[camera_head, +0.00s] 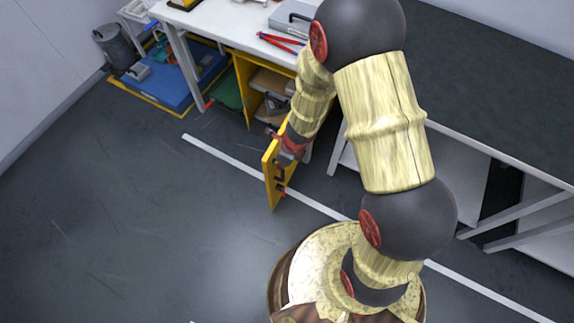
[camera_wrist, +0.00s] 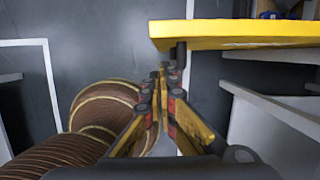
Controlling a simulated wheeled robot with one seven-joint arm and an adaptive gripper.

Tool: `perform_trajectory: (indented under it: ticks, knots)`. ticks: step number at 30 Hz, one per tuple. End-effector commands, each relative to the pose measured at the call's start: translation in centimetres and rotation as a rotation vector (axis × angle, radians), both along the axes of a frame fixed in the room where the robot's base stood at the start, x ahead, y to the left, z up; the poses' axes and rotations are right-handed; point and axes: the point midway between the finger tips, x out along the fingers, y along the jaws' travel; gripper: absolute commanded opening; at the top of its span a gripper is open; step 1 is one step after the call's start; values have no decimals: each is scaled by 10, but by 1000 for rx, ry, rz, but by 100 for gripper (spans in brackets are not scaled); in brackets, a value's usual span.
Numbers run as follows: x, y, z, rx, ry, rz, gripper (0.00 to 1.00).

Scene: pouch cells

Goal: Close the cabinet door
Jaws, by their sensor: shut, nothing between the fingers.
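The yellow cabinet (camera_head: 241,88) stands under the white workbench, with its front open and shelves showing inside. Its yellow door (camera_head: 269,172) stands swung out from the cabinet, over the floor. My gripper (camera_head: 287,152) is at the door's upper part, on its right side in the head view. In the wrist view my gripper (camera_wrist: 163,90) is shut and empty, with its fingertips just below and close to the door's yellow edge (camera_wrist: 235,32). I cannot tell whether the fingers touch the door. My arm hides part of the cabinet's right side.
A white workbench (camera_head: 222,22) carries a grey case (camera_head: 293,16) and red pliers (camera_head: 281,41). A dark-topped table (camera_head: 490,110) stands at the right. A blue platform (camera_head: 180,85) and a grey bin (camera_head: 119,45) are at the back left. The floor left of the door is clear.

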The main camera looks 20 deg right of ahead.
Motion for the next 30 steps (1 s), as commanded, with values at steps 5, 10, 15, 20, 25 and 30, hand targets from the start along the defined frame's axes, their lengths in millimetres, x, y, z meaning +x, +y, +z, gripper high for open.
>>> perform_trajectory:
  ticks: [5,10,15,20,25,30]
  knots:
    - [10,13,1,0,2,1,0]
    - [14,17,1,0,1,0,0]
    - [14,18,1,1,1,0,0]
    - [14,17,1,0,2,-1,0]
    - [17,22,2,0,2,-13,0]
    - [28,39,5,-1,2,-67,0]
